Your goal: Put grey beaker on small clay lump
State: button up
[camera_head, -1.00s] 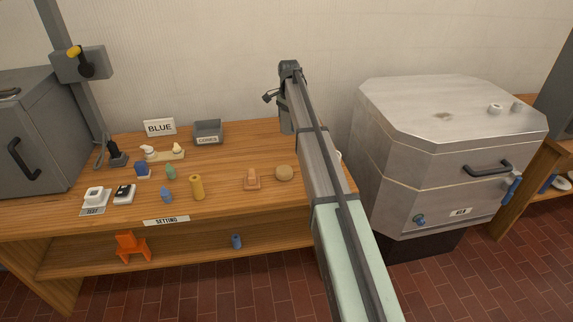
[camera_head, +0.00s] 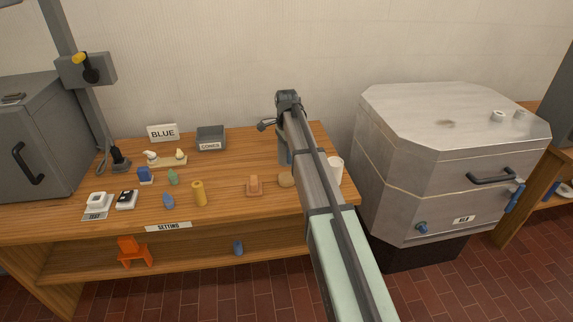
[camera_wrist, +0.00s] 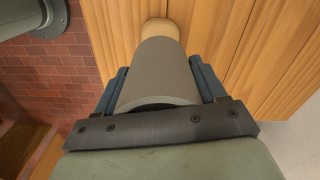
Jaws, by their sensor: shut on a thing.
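My gripper (camera_wrist: 160,84) is shut on the grey beaker (camera_wrist: 165,72), whose sides lie between the blue fingers in the wrist view. A round tan lump (camera_wrist: 160,29), likely the small clay lump, shows just past the beaker's far end; I cannot tell whether they touch. In the head view the tan lump (camera_head: 286,180) sits on the table, partly covered by my arm. My gripper (camera_head: 288,157) is low behind the arm there, with a bit of blue finger showing. The beaker is hidden in the head view.
An orange-tan block on a small board (camera_head: 254,187) lies left of the lump. A white cylinder (camera_head: 335,171) stands right of my arm. A grey bin (camera_head: 210,139) stands behind. A large metal box (camera_head: 450,165) is at right.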

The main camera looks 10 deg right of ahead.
jog(key=shift+f, duration=2.55)
jog(key=shift+f, duration=0.65)
jog(key=o, duration=1.2)
notch_tip(320, 180, up, 13)
jog(key=shift+r, duration=0.15)
